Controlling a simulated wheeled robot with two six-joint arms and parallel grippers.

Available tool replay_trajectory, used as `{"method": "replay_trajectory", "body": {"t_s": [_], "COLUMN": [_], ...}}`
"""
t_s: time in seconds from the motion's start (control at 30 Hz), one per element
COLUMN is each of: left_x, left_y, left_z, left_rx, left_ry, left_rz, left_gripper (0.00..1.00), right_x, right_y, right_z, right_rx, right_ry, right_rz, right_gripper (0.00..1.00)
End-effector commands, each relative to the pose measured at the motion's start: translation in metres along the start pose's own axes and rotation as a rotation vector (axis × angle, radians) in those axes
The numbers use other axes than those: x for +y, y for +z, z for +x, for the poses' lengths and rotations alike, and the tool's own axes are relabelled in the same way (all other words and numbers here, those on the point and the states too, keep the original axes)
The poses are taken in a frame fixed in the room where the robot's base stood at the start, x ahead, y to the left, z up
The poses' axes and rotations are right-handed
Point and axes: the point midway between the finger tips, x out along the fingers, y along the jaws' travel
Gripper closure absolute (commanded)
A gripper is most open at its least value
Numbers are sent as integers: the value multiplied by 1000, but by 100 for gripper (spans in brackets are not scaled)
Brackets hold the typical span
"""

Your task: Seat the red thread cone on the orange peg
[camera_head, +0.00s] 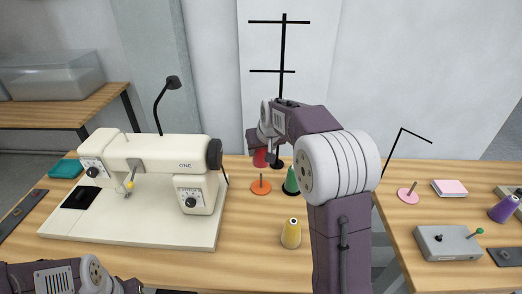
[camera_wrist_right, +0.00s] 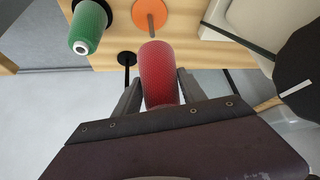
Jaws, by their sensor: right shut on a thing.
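The red thread cone (camera_wrist_right: 158,74) is between the fingers of my right gripper (camera_wrist_right: 158,92) in the right wrist view. My right gripper is shut on it. In the head view the red cone (camera_head: 260,158) shows partly below the right gripper (camera_head: 262,146). The orange peg has a round orange base (camera_head: 261,187) on the table and a thin upright pin. It also shows in the right wrist view (camera_wrist_right: 150,14), just beyond the cone. The cone is apart from the base, held above the table. My left arm shows at the lower left, but its gripper is out of view.
A green cone (camera_head: 291,181) stands close to the right of the orange base, and a yellow cone (camera_head: 291,233) stands nearer the front. A black thread stand (camera_head: 282,60) rises behind. The sewing machine (camera_head: 150,180) fills the left. A pink peg base (camera_head: 408,196) is on the right table.

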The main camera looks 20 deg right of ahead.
Motion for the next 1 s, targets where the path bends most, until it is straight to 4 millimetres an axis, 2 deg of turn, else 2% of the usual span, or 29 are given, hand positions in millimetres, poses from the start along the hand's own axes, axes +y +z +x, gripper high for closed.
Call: {"method": "replay_trajectory", "body": {"t_s": [0.03,0.8,1.0], "left_x": [0,-2,-2], "left_y": [1,8,9], "left_z": [9,75,85], "left_rx": [0,0,0], "left_ry": [0,0,0], "left_rz": [0,0,0], "left_gripper": [100,100,100], "right_x": [0,0,0], "right_y": [5,40,48], "right_z": [8,63,76], "right_rx": [1,2,1], "right_ry": [0,0,0], "right_rz": [0,0,0], "right_gripper": [99,99,99]}}
